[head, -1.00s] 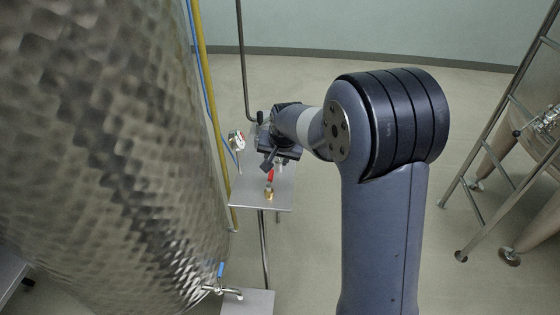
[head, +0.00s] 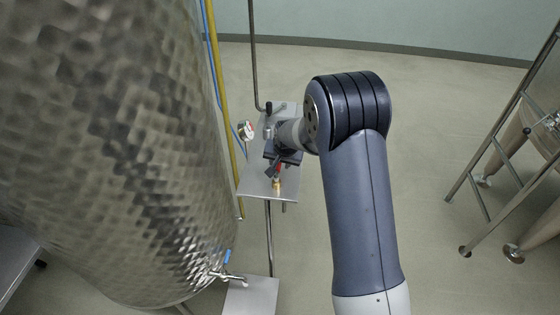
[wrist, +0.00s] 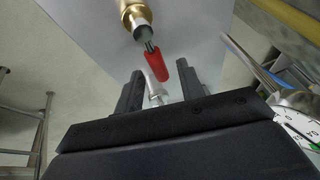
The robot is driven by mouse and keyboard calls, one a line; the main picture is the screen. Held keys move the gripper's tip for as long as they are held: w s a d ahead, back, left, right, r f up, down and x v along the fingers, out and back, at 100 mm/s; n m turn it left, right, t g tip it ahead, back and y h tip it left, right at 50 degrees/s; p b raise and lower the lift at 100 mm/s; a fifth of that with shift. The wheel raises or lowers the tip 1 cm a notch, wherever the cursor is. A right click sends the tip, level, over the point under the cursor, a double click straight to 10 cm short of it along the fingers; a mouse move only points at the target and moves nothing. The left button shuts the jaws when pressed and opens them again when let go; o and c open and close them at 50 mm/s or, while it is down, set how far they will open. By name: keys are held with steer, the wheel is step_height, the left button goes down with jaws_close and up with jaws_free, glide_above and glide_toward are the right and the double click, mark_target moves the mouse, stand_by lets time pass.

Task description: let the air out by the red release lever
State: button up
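The red release lever (wrist: 157,67) has a red sleeve on a metal strip and extends from a brass valve (wrist: 135,14) over a grey metal plate (wrist: 195,30). My gripper (wrist: 160,80) is open. In the wrist view its two dark fingertips stand apart, with the lever's lower end seen between them; I cannot tell whether either finger touches it. In the head view my gripper (head: 274,165) is right beside the red lever (head: 281,168), above the brass valve (head: 276,185), and partly hides the lever.
A pressure gauge (head: 246,130) stands at the plate's left edge, close to my gripper. The large steel vat (head: 110,150) fills the left, with a yellow pipe (head: 222,90) alongside. A ladder frame (head: 505,145) stands at right. Open floor lies between.

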steer(key=shift+c, duration=0.4)
jaws_close()
